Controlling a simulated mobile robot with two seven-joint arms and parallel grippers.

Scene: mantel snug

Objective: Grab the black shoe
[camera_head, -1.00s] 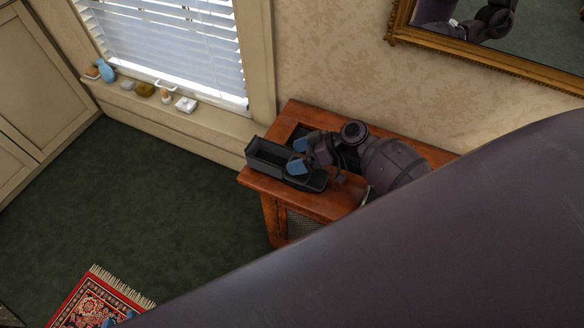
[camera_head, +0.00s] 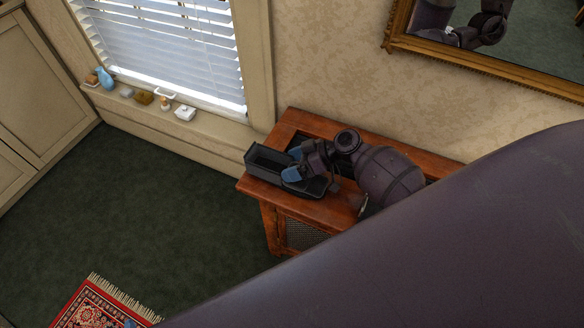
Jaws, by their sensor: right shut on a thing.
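The black shoe (camera_head: 262,168) is a boxy dark shape with an open top at its left end and a low end at its right. It rests on top of the wooden cabinet (camera_head: 345,205), near its left edge. My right gripper (camera_head: 293,165), with blue fingertips, is shut on the shoe around its middle. The gripper hides part of the shoe. A small blue tip, which seems to belong to my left gripper (camera_head: 130,323), barely shows at the bottom edge over the rug. Its opening cannot be seen.
The cabinet stands against the papered wall beside the window. Small items, including a blue vase (camera_head: 106,76) and a white dish (camera_head: 185,113), line the window ledge (camera_head: 215,128). A gold-framed mirror (camera_head: 480,62) hangs above. A red rug (camera_head: 90,308) lies on open green floor.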

